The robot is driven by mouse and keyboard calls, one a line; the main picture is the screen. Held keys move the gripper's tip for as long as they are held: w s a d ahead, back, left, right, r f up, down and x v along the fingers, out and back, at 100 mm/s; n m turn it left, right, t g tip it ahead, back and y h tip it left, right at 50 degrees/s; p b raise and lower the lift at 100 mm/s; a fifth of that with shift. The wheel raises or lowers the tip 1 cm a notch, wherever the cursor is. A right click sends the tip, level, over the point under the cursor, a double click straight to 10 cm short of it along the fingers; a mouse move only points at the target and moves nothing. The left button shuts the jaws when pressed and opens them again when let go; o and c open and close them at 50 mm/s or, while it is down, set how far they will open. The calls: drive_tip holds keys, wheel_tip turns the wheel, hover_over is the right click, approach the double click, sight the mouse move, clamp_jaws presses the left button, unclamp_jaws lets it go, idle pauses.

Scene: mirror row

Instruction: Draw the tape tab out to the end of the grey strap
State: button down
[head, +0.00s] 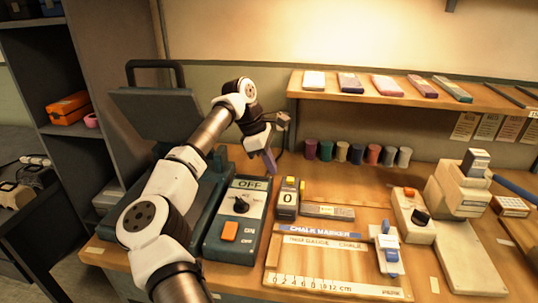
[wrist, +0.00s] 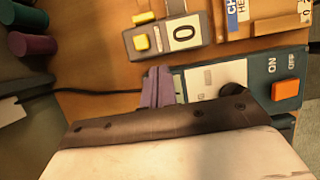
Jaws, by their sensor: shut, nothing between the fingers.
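My gripper (head: 270,162) has purple fingers, shut and empty, pointing down above the bench behind the control box. In the wrist view the closed fingers (wrist: 160,88) sit beside that box. A dark tape housing (head: 287,198) with yellow buttons and a "0" stands to the right of the box, apart from my fingers. The housing also shows in the wrist view (wrist: 160,38). The grey strap (head: 340,213) lies flat on the bench, running right from beside the housing, with a small yellowish mark on it. I cannot clearly make out the tape tab.
The control box (head: 216,243) has a dial and an orange button (head: 230,231). A chalk marker board (head: 330,260) with a ruler lies in front of the strap. A blue-and-white clamp-like piece (head: 387,250) stands at its right. Several coloured cylinders (head: 357,154) line the back under a shelf (head: 400,92).

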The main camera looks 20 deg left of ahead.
sight(297, 189)
drive_tip(key=x, duration=0.2)
drive_tip(key=p+x, duration=0.1)
drive_tip(key=x, duration=0.2)
drive_tip(key=shift+w+d, duration=0.1)
drive_tip(key=shift+d, duration=0.25)
drive_tip(key=shift+w+d+r, duration=0.1)
drive_tip(key=shift+w+d, duration=0.05)
drive_tip(key=shift+d, duration=0.4)
drive_tip(key=shift+w+d, duration=0.15)
drive_tip(key=shift+d, duration=0.4)
drive_tip(key=shift+w+d+p, duration=0.15)
drive_tip(key=shift+d+p, duration=0.15)
drive_tip(key=shift+d, duration=0.25)
drive_tip(key=shift+d, duration=0.1)
drive_tip(key=w+d, duration=0.1)
drive_tip(key=d, duration=0.4)
drive_tip(key=w+d+b, duration=0.1)
drive_tip(key=w+d, duration=0.1)
drive_tip(key=d, duration=0.2)
drive_tip(key=w+d, duration=0.1)
drive_tip(key=d, duration=0.4)
drive_tip(key=shift+w+d+b, duration=0.15)
drive_tip(key=shift+d+b, duration=0.15)
drive_tip(key=shift+b, duration=0.05)
